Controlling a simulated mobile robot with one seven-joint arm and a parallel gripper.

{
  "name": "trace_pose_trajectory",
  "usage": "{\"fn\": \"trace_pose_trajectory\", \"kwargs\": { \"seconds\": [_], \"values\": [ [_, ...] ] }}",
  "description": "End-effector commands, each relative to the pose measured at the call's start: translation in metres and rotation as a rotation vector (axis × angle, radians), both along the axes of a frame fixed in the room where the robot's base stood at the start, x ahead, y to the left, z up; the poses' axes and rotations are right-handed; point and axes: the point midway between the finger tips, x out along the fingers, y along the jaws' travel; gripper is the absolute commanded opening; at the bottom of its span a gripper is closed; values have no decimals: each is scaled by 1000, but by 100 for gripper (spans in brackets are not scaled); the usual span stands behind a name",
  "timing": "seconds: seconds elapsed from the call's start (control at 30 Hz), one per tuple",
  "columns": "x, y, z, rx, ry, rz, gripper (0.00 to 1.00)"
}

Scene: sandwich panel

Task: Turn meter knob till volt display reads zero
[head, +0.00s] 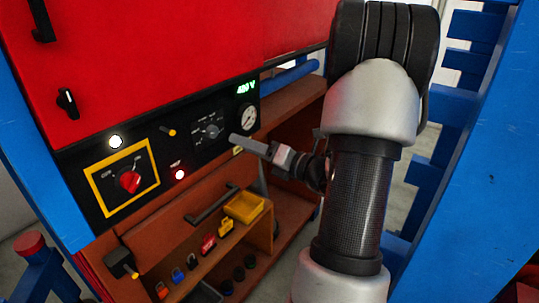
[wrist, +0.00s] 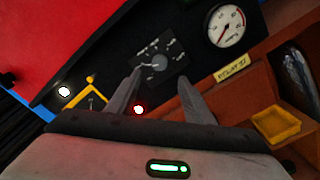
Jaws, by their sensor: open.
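The meter knob (head: 211,131) is a small grey dial with a pointer and markings around it on the black panel. In the wrist view the knob (wrist: 158,64) lies beyond and between the two fingertips, not touched by them. The volt display (head: 246,88) glows green at the panel's upper right and seems to read 480 V. My gripper (head: 236,138) is just right of the knob in the head view. In the wrist view its two fingers (wrist: 160,82) are spread apart with nothing between them.
A round gauge (head: 247,119) sits right of the knob. A shelf below holds padlocks and a yellow bin (head: 244,207).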

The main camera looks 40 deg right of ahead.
Motion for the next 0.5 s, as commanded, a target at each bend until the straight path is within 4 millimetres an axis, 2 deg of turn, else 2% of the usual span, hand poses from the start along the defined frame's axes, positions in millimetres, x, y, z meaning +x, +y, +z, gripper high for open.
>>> {"fn": "trace_pose_trajectory", "kwargs": {
  "seconds": [0.03,0.2,0.33,0.5],
  "values": [
    [-12,-6,0,0,0,-4,47],
    [-45,-17,0,1,0,-5,47],
    [-62,-23,0,0,-1,-2,47],
    [-71,-26,0,0,-1,-1,47]
  ]
}}
